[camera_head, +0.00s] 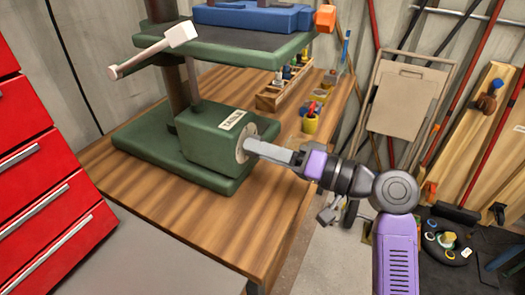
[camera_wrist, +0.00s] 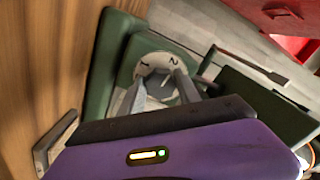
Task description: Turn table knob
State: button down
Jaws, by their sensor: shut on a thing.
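The table knob (camera_head: 243,142) is a round pale dial on the side face of a green machine block labelled "TABLE" (camera_head: 215,138). In the wrist view the knob (camera_wrist: 158,66) shows a dark mark and the digit 2 on its rim. My gripper (camera_head: 250,146) reaches it from the right in the head view. In the wrist view my gripper's two grey fingers (camera_wrist: 160,88) stand on either side of the knob's middle and are shut on it. The fingers hide part of the dial.
The green machine stands on a wooden bench (camera_head: 190,225). A white-handled lever (camera_head: 150,52) sticks out above the block. A red drawer cabinet (camera_head: 40,170) stands at left. A folded chair (camera_head: 405,100) leans at right.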

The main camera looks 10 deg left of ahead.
jog(key=shift+f, duration=0.1)
jog(key=c, duration=0.9)
grip_release()
jog(key=shift+o, duration=0.2)
jog(key=v, duration=0.7)
jog(key=shift+s+d+p, duration=0.15)
jog(key=shift+d+p, duration=0.15)
jog(key=shift+d, duration=0.05)
